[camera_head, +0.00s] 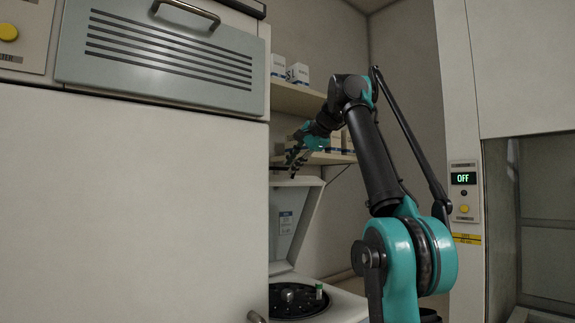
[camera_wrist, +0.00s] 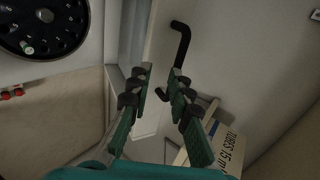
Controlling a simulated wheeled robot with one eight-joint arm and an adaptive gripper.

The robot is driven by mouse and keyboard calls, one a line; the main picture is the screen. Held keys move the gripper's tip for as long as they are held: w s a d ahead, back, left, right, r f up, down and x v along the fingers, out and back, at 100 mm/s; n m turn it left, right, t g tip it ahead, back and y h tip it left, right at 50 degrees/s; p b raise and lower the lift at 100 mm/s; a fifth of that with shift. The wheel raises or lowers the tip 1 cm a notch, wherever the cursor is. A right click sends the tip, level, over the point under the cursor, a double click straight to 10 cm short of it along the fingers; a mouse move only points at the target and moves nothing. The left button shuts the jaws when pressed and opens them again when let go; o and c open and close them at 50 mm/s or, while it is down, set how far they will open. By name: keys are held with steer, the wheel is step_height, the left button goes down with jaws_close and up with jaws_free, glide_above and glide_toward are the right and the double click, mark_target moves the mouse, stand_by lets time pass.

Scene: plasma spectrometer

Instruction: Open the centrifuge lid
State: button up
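The centrifuge lid (camera_head: 288,222) stands raised in the head view, tilted back and with a label on its inner face. Below it is the black rotor (camera_head: 290,302) with a green-capped tube (camera_head: 319,291); the rotor also shows in the wrist view (camera_wrist: 45,28). My gripper (camera_head: 296,157) is above the lid's upper edge, close to the shelves. In the wrist view my gripper (camera_wrist: 158,82) has its two fingers apart with nothing between them. A black bent handle (camera_wrist: 184,42) shows just beyond the fingertips on a pale surface, apparently the lid; I cannot tell whether a finger touches it.
Shelves (camera_head: 300,99) with boxes are behind my gripper. A box marked as tubes (camera_wrist: 231,150) is close to the right finger in the wrist view. A large pale cabinet (camera_head: 130,200) hides the centrifuge's left part. A panel reading OFF (camera_head: 463,179) is at right.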

steer(key=s+d, duration=0.4)
steer(key=s, duration=0.2)
steer(key=shift+d, duration=0.15)
steer(key=shift+c, duration=0.2)
steer(key=shift+f, duration=0.1)
steer(key=shift+c, duration=1.3)
steer(key=shift+w+f, duration=0.15)
steer(key=shift+w, duration=0.25)
jaws_close()
steer(key=t+y, duration=0.7)
steer(key=t, duration=0.3)
glide_toward(296, 184)
steer(key=x, duration=0.7)
steer(key=shift+s, duration=0.1)
